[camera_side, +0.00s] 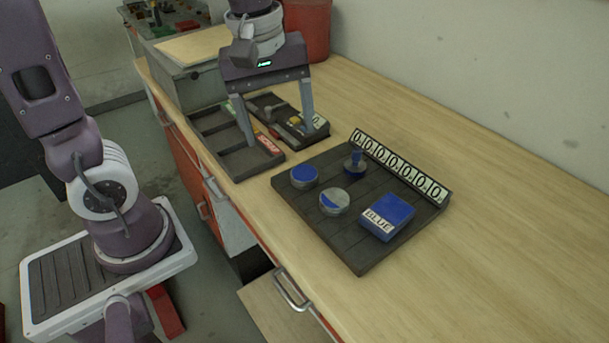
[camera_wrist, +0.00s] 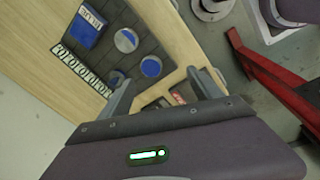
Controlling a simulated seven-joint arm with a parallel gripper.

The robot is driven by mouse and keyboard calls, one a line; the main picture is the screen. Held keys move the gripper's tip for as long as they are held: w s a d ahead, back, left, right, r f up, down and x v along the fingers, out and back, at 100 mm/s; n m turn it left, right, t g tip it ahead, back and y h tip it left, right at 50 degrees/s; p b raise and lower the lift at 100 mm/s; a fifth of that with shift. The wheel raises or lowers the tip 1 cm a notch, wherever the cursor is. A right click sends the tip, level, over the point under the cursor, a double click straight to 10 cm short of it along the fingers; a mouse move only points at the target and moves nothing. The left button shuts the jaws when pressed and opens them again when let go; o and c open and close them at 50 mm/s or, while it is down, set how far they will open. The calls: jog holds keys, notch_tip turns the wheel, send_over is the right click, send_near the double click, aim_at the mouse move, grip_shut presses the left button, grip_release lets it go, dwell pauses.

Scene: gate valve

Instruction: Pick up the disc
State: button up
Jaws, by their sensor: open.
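A round disc with a blue top (camera_side: 304,175) lies on the dark slatted board (camera_side: 350,242), nearest its left corner; it also shows in the wrist view (camera_wrist: 150,66). A second round disc, part blue and part pale grey (camera_side: 335,202), lies beside it and shows in the wrist view (camera_wrist: 126,40). I cannot tell which one is the task's disc. My gripper (camera_side: 279,134) is open and empty, fingers pointing down, above the dark trays left of the board and apart from both discs. Its two fingers show in the wrist view (camera_wrist: 160,77).
A blue box marked BLUE (camera_side: 389,217) and a blue knobbed piece (camera_side: 355,164) share the board. A strip of number tiles (camera_side: 398,165) edges its back. A dark divided tray (camera_side: 235,145) lies beneath my gripper. The bench right of the board is clear.

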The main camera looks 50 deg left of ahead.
aim_at(305, 172)
jog(key=w+f+n+g, duration=0.1)
jog(key=w+f+n, duration=0.3)
jog(key=f+n, duration=0.1)
jog(key=shift+w+a+f+g, duration=0.1)
jog(key=shift+w+g, duration=0.05)
jog(key=shift+g, duration=0.25)
jog(key=shift+n, duration=0.3)
jog(key=f, duration=0.6)
jog(key=shift+w+f, duration=0.3)
jog(key=shift+w, duration=0.05)
grip_shut()
